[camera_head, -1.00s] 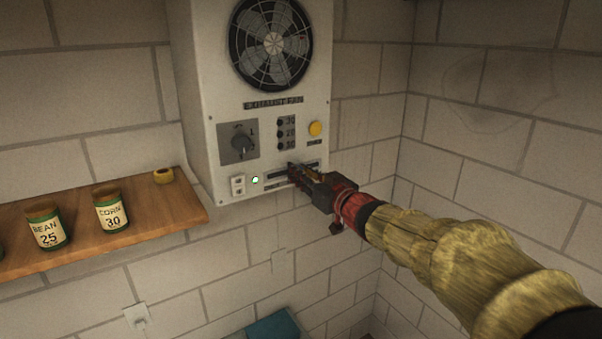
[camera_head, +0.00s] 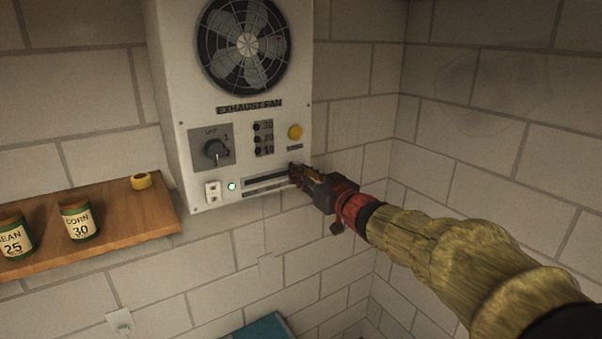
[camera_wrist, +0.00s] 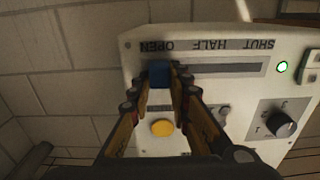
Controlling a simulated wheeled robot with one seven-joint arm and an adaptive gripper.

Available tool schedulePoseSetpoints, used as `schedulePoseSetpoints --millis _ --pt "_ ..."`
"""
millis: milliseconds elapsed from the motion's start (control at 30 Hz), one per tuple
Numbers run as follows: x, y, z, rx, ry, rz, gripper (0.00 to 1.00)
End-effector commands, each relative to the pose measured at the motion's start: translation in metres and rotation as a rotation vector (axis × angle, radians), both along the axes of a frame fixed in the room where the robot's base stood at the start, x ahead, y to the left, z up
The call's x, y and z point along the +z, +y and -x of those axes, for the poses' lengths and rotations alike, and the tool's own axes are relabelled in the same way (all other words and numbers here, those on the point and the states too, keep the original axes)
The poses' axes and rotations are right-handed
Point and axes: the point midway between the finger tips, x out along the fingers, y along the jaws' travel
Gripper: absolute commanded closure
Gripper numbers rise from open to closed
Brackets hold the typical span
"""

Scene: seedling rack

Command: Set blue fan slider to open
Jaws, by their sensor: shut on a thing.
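The white exhaust fan panel (camera_head: 201,120) hangs on the wall. Its dark slider slot (camera_head: 265,180) runs along the bottom, with its right end behind my gripper (camera_head: 294,175). In the wrist view, the panel is upside down and the slot has labels SHUT, HALF and OPEN. The blue slider knob (camera_wrist: 158,73) sits at the OPEN end of the slot. My gripper (camera_wrist: 160,82) has its fingers on both sides of the knob, closed on it. The knob is hidden in the head view.
A dial (camera_head: 214,149), a yellow button (camera_head: 295,132), a lit green lamp (camera_head: 232,186) and a white switch (camera_head: 212,191) are close by on the panel. A wooden shelf (camera_head: 120,215) with labelled jars is at the left. A side wall stands to the right.

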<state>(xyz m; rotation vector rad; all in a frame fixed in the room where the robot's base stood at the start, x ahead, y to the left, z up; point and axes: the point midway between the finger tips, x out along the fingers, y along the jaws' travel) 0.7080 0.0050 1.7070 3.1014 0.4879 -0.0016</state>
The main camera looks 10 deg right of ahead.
Motion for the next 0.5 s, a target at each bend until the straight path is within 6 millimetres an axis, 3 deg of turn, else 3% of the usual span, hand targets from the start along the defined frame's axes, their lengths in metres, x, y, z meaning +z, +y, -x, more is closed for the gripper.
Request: schedulePoseSetpoints --millis 33,67,367,500 --pt "0.0007 -0.0008 -0.0002 -0.001 -0.001 0.0 1.0" --pt "0.0007 -0.0007 -0.0002 -0.001 -0.001 0.0 0.81" --pt "0.0007 -0.0001 0.0 0.0 -0.001 0.0 0.64" --pt "0.0005 0.0004 0.0 0.001 -0.001 0.001 0.62"
